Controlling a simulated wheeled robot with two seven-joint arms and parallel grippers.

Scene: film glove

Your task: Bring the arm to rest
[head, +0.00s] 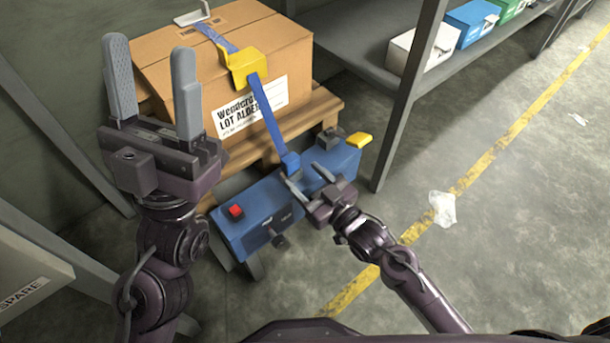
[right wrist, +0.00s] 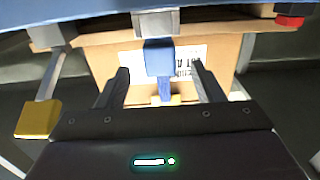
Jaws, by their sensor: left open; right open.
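My left gripper (head: 152,92) is open and raised at the left, with nothing between its fingers; it overlaps the box in the picture. My right gripper (head: 306,188) is open over the front of a blue machine (head: 240,222). In the right wrist view its two fingers (right wrist: 161,84) stand apart, with a blue strap buckle (right wrist: 160,58) between them in the picture. I cannot tell whether they touch it. A blue strap (head: 268,115) runs from a yellow corner piece (head: 243,66) on the cardboard box (head: 190,62) down to the machine.
The box sits on a wooden pallet (head: 318,108). The machine carries a red button (head: 235,211) and a yellow lever (head: 358,139). A grey shelf (head: 350,30) with small boxes stands behind. Crumpled film (head: 442,208) lies on the open floor at right.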

